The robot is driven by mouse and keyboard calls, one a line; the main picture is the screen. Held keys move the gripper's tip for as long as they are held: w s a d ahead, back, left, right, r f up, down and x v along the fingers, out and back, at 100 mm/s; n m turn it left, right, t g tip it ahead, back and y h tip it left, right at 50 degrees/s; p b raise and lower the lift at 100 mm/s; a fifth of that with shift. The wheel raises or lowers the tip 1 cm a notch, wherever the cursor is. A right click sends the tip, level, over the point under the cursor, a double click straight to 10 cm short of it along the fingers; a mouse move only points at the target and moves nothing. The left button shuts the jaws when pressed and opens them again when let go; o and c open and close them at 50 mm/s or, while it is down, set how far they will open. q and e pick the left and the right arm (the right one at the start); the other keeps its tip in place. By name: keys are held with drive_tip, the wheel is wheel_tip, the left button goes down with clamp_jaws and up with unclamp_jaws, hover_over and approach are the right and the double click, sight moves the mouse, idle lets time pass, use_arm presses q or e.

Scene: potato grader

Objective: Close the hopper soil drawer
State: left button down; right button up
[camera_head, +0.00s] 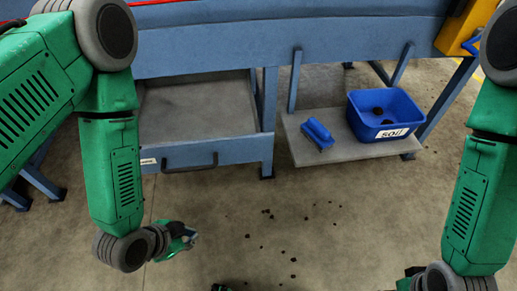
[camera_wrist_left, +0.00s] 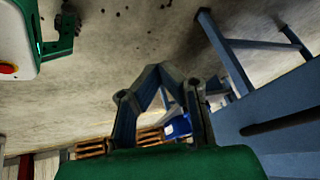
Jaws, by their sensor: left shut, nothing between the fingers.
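The hopper soil drawer (camera_head: 195,110) is a grey tray with a blue front and a dark bar handle (camera_head: 190,165). It stands pulled out below the blue machine at left centre. My left gripper (camera_head: 191,238) is below the drawer front in the head view, apart from the handle. In the left wrist view its fingers (camera_wrist_left: 155,78) meet, shut and empty, and a blue front with a dark handle (camera_wrist_left: 285,122) is at the right. My right arm is at the right edge of the head view; its fingers are not clearly visible at the bottom edge.
A blue soil bin (camera_head: 387,115) with dark lumps inside and a small blue scoop (camera_head: 318,134) rest on a low grey shelf (camera_head: 345,150) to the right of the drawer. Dark clods (camera_head: 267,212) lie scattered on the concrete floor. Blue machine legs flank the drawer.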

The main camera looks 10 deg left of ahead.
sight(259, 138)
use_arm(q)
drive_tip(key=w+d+r+m+t+h, duration=0.6)
drive_tip(key=w+d+r+m+t, duration=0.4)
drive_tip(key=m, duration=0.4)
drive_tip(key=w+d+b, duration=0.1)
drive_tip(key=w, duration=0.2)
drive_tip(key=w+b, duration=0.1)
drive_tip(key=w, duration=0.3)
drive_tip(key=w+d+r, duration=0.1)
drive_tip(key=w, duration=0.2)
drive_tip(key=shift+w+d+r+b, duration=0.1)
drive_tip(key=shift+w+d+b, duration=0.2)
drive_tip(key=shift+d+b, duration=0.1)
drive_tip(key=shift+w+a, duration=0.15)
drive_tip(key=shift+w, duration=0.2)
